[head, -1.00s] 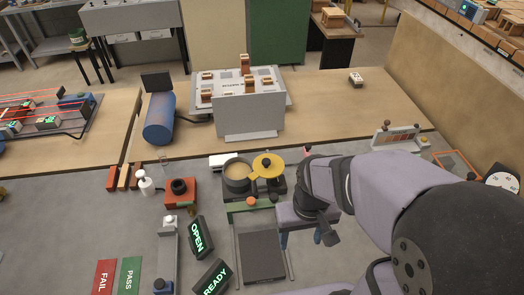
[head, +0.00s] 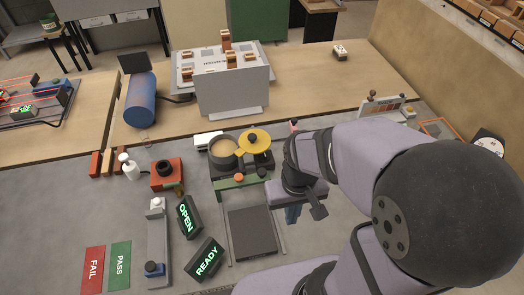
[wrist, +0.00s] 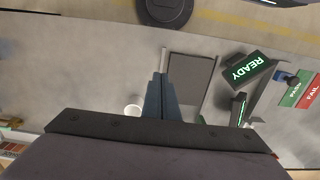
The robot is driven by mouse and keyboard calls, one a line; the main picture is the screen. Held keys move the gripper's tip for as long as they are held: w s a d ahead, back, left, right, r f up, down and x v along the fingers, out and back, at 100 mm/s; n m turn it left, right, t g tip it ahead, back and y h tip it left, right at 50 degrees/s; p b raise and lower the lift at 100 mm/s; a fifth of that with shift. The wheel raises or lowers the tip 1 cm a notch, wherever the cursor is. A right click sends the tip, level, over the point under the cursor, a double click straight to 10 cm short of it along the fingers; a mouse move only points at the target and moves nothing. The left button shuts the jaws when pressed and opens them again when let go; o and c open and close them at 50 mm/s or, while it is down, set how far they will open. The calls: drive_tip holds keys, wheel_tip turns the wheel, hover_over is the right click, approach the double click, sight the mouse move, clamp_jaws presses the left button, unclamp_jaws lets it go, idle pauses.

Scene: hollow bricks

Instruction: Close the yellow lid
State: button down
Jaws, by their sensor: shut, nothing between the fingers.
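The yellow lid (head: 254,141) is a flat round disc with a small knob. It lies off to the right side of the round pot (head: 215,147), whose top is uncovered and shows beige contents. The lid's tab points left toward the pot's rim. My gripper (head: 293,214) is to the right and in front of the lid, apart from it. Its blue fingers point down, partly hidden by my wrist. In the wrist view the fingers (wrist: 159,97) are together and empty, over the grey surface. The lid and pot are not clearly visible in the wrist view.
A dark panel (head: 252,232) lies in front of the pot. OPEN (head: 188,217) and READY (head: 205,259) signs stand to its left. A red box (head: 167,175) and white bottle (head: 129,166) are left of the pot. A large grey box (head: 232,95) stands behind.

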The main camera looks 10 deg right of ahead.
wheel_tip(320, 180, down, 6)
drive_tip(key=f+b, duration=0.1)
drive_tip(key=b, duration=0.4)
drive_tip(key=w+d+m+t+b, duration=0.15)
drive_tip(key=w+b, duration=0.45)
drive_tip(key=w, duration=0.6)
drive_tip(key=w+r+n+t, duration=0.1)
drive_tip(key=w+r+n, duration=0.3)
drive_tip(key=w+r, duration=0.4)
wheel_tip(320, 180, up, 4)
drive_tip(key=shift+w+y, duration=0.15)
drive_tip(key=shift+y, duration=0.25)
drive_tip(key=shift+a+f+n+t, duration=0.1)
drive_tip(key=shift+n+t, duration=0.15)
